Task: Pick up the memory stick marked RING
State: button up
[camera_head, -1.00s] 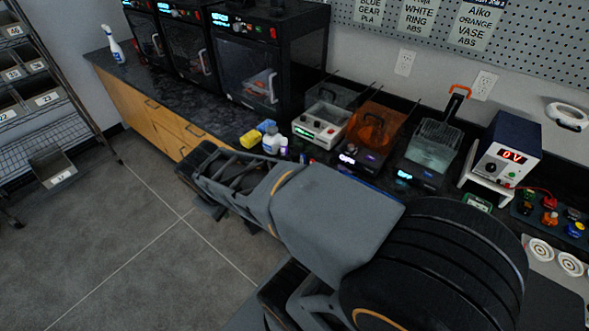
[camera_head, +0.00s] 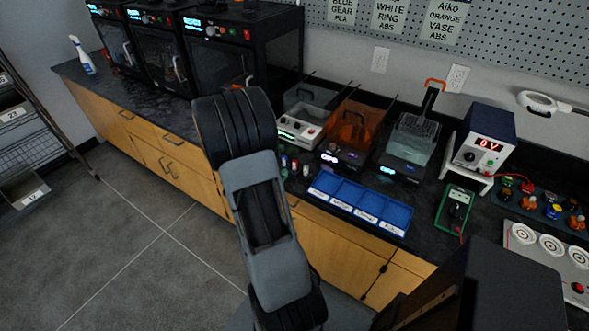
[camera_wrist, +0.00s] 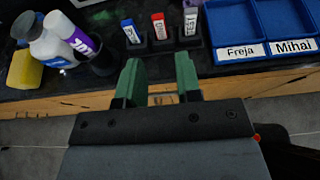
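Three memory sticks stand upright in dark holders on the counter in the wrist view: a blue one (camera_wrist: 131,32), a red one (camera_wrist: 159,27) and a white-grey one (camera_wrist: 191,21). Each has a label with small lettering; I cannot tell which one reads RING. My gripper (camera_wrist: 159,78) has green fingers, apart with nothing between them. It is on the near side of the sticks, its fingertips pointing towards them and a visible gap away. In the head view the sticks are small beside my arm, and my gripper is hidden behind the arm.
A blue tray (camera_head: 352,187) with named compartments lies right of the sticks. A white bottle (camera_wrist: 48,42), a purple-labelled tube (camera_wrist: 70,33) and a yellow block (camera_wrist: 24,70) are left of them. A green-framed device (camera_head: 443,207) is further right.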

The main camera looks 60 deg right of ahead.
aim_at(294, 163)
jog(key=p+x, duration=0.1)
jog(key=x, duration=1)
jog(key=shift+d, duration=0.25)
grip_shut()
